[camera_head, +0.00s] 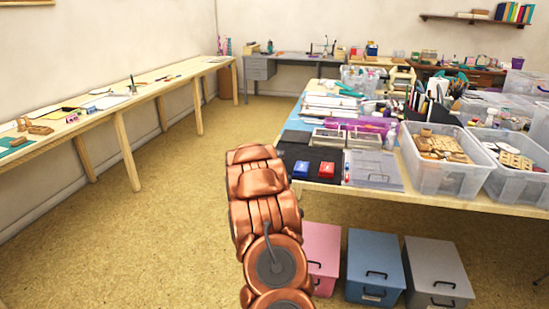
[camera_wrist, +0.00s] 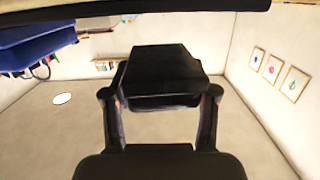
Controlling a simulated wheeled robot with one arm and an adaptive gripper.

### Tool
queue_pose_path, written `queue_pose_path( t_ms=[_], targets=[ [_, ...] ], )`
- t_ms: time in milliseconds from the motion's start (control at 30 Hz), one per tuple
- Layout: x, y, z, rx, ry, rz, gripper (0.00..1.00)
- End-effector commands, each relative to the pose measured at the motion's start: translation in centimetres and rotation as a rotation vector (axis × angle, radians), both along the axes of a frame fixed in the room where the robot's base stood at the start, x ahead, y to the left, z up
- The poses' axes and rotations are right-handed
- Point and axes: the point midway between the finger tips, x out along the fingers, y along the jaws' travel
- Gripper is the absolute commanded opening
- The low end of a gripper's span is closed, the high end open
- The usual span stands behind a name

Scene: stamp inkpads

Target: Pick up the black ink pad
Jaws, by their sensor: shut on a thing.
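In the wrist view, my gripper (camera_wrist: 161,97) is shut on the black ink pad (camera_wrist: 160,66), a dark box-like block held between the two fingertips. The block hides much of what lies beyond it. In the head view, my copper arm stands in front of the table's near left corner; the gripper and the black pad cannot be made out there.
Clear bins (camera_head: 417,180) stand to the right. Pink, blue and grey boxes (camera_head: 376,252) sit below. The floor at left is clear.

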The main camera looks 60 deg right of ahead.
Motion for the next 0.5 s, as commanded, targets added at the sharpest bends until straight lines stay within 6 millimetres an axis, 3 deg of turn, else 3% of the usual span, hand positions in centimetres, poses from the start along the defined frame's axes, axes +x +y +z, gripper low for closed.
queue_pose_path(
  t_ms=[500],
  targets=[
    [-4.1, 6.6, 0.7, 0.002, 0.001, 0.001, 0.22]
  ],
)
